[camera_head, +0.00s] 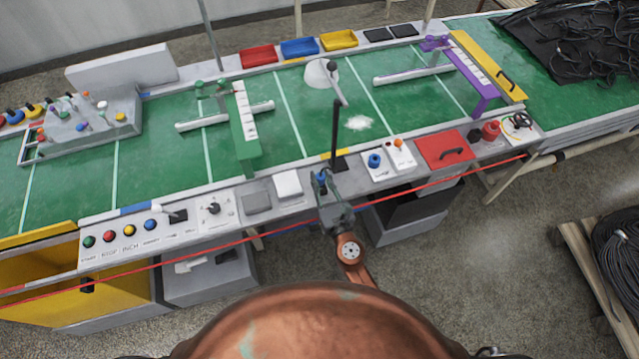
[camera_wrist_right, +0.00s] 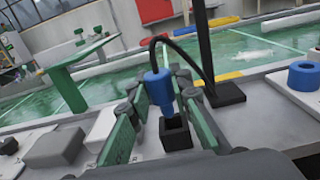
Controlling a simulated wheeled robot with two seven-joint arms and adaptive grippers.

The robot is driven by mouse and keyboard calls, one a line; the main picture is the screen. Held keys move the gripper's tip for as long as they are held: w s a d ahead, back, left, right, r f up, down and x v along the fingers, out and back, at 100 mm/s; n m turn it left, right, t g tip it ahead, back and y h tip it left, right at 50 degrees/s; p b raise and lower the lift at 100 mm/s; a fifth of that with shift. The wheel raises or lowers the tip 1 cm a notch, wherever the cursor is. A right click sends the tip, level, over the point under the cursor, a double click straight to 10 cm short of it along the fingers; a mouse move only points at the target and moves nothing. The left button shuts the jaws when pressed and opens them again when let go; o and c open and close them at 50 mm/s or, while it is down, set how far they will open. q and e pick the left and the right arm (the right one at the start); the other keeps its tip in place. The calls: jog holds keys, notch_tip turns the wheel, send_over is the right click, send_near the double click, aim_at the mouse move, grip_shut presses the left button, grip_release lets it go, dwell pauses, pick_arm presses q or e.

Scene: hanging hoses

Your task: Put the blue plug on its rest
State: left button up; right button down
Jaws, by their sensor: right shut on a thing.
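The blue plug (camera_wrist_right: 158,88) is upright between the green fingers of my right gripper (camera_wrist_right: 150,95), which is shut on it. A black hose rises from its top and bends over to the right. In the head view, the plug (camera_head: 321,175) shows at the tip of my right gripper (camera_head: 322,184), over the front ledge. A small black open-topped square holder (camera_wrist_right: 177,134), which looks like the rest, stands just below the plug. The plug's lower end is close to the holder's opening; I cannot tell whether they touch. My left gripper is not in view.
A black post (camera_head: 335,128) on a square base (camera_wrist_right: 228,95) stands close behind the plug. A blue ring fitting (camera_wrist_right: 304,76) is at the right. White (camera_head: 288,184) and grey (camera_head: 256,197) blocks lie left of my gripper. A red line (camera_head: 440,184) crosses in front of the ledge.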

aim_at(320, 183)
jog(key=f+b, duration=0.1)
jog(key=f, duration=0.1)
jog(key=w+f+b, duration=0.1)
jog(key=b, duration=0.1)
jog(key=shift+f, duration=0.35)
jog(key=shift+s+f, duration=0.1)
jog(key=shift+f+b, duration=0.25)
jog(key=shift+b, duration=0.15)
jog(key=c, duration=1.7)
grip_release()
jog(key=shift+c, duration=0.2)
jog(key=shift+r, duration=0.1)
jog(key=shift+r+p, duration=0.25)
jog(key=shift+p, duration=0.05)
jog(key=v, duration=1.2)
